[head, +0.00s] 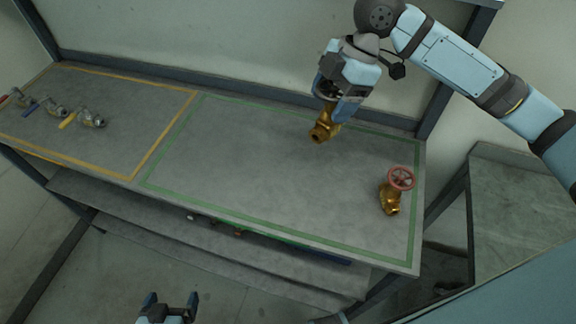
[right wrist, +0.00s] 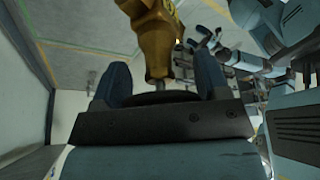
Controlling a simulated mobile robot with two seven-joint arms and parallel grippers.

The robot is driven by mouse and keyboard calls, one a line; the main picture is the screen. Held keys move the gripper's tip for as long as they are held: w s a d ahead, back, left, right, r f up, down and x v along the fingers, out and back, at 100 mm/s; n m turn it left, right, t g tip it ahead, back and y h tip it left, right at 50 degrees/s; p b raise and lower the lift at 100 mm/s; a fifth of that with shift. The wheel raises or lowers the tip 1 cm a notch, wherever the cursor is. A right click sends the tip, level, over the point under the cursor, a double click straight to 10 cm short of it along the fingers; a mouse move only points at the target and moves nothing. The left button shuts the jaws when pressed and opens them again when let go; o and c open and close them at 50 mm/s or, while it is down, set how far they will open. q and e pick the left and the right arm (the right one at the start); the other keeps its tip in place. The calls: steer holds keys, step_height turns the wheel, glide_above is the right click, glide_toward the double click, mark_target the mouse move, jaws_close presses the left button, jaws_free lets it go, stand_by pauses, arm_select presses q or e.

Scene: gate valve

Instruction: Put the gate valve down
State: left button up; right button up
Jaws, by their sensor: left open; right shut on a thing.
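A brass gate valve (head: 322,131) hangs under my right gripper (head: 340,108), near the back edge of the green-outlined area. In the right wrist view the valve (right wrist: 155,38) shows between the two blue fingers, which are shut on its narrow stem end. Its handwheel is mostly hidden by the gripper. I cannot tell whether the valve touches the bench. A second brass gate valve with a red handwheel (head: 391,193) stands at the right end of the green area. My left gripper (head: 172,302) is open and empty, low in front of the bench.
The grey bench top (head: 255,165) has a green outline and, at left, a yellow outline (head: 163,142). Several small valves with levers (head: 90,118) lie in the yellow area. The middle of the green area is clear. A lower shelf (head: 150,225) runs beneath. Another grey table (head: 520,210) stands at right.

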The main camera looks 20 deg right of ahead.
steer(key=shift+n, duration=0.3)
steer(key=shift+s+f+p, duration=0.1)
steer(key=shift+f+p, duration=0.6)
steer(key=shift+f, duration=9.05)
steer(key=o, duration=1.6)
steer(key=shift+f, duration=0.1)
steer(key=shift+o, duration=0.2)
steer(key=b+v, duration=0.1)
steer(key=v, duration=1.1)
steer(key=shift+b, duration=0.3)
